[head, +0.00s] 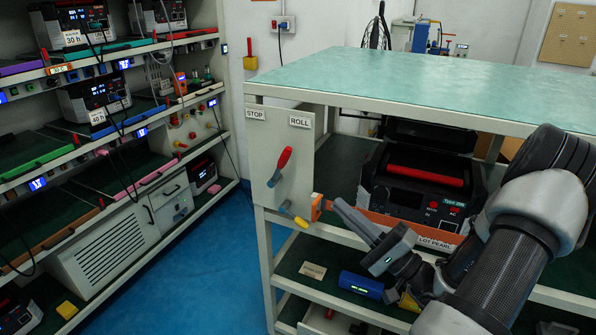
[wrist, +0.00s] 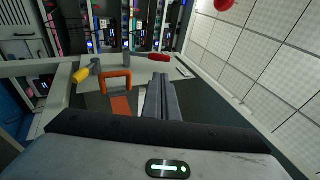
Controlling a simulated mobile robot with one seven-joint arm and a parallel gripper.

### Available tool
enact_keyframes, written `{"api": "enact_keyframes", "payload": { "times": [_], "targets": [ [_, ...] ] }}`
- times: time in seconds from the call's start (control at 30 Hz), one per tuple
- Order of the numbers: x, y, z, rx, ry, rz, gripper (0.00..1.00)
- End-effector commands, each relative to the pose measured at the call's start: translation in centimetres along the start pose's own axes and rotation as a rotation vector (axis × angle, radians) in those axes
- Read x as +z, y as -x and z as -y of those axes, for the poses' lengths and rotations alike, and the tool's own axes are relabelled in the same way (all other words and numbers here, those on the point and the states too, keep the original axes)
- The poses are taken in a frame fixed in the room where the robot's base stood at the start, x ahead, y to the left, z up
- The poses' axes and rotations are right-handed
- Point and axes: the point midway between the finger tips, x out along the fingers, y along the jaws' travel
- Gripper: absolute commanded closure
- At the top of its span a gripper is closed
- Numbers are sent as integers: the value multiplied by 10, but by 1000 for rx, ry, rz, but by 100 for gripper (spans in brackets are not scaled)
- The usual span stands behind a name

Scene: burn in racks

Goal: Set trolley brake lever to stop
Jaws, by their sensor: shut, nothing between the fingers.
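The trolley (head: 335,109) has a pale side panel with a STOP label (head: 255,114) at its left and a ROLL label (head: 300,122) at its right. The red-gripped brake lever (head: 284,158) on this panel tilts up and right, its grip towards ROLL. In the wrist view the red grip (wrist: 158,57) lies just beyond my fingertips. My gripper (head: 337,204) is shut and empty, right of and below the lever, apart from it. Its closed fingers (wrist: 160,78) show in the wrist view.
A yellow-gripped lever (head: 293,212) sits lower on the panel. An orange bracket (head: 317,207) is close to my fingertips. A black unit with a red handle (head: 425,181) stands on the trolley shelf. Racks (head: 225,120) stand at left; blue floor (head: 210,270) between is clear.

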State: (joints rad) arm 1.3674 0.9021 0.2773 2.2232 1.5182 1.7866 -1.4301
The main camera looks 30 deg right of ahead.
Motion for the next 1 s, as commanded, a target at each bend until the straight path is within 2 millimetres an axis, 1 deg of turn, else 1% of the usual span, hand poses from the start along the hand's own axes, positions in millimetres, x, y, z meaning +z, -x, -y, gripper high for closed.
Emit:
{"api": "enact_keyframes", "payload": {
  "times": [0.17, 0.27, 0.37, 0.7, 0.8, 0.9, 1.0],
  "targets": [
    [0, -3, 0, 2, 0, 2, 100],
    [1, -12, 0, 2, 0, 5, 100],
    [2, -29, 0, 2, -1, 7, 100],
    [2, -100, -1, 2, -1, 6, 100],
    [2, -117, -1, 1, -2, 6, 100],
    [2, -129, -1, 1, -2, 4, 100],
    [1, -136, -1, 2, -1, 2, 100]
  ]
}}
